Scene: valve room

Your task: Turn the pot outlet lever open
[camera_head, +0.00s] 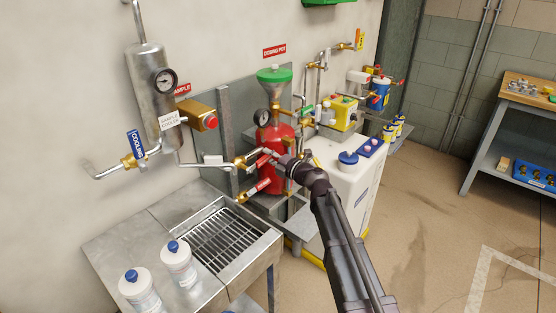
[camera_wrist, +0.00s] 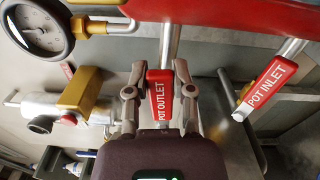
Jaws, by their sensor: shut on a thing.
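The pot outlet lever (camera_wrist: 160,97) is a red handle with white "POT OUTLET" lettering, in the middle of the wrist view. My gripper (camera_wrist: 157,75) has one finger on each side of it and is shut on it. In the head view my gripper (camera_head: 272,156) reaches in front of the red dosing pot (camera_head: 274,140) with the green top. The fingers and the lever are small and partly hidden there by my arm. The outlet valve body is hidden in the wrist view.
A red pot inlet lever (camera_wrist: 265,85) stands tilted to the right. A pressure gauge (camera_wrist: 37,27) and a brass valve (camera_wrist: 78,92) are on the left. In the head view, a sink (camera_head: 222,240) with bottles is at front left and a white tank (camera_head: 345,185) stands close right of my arm.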

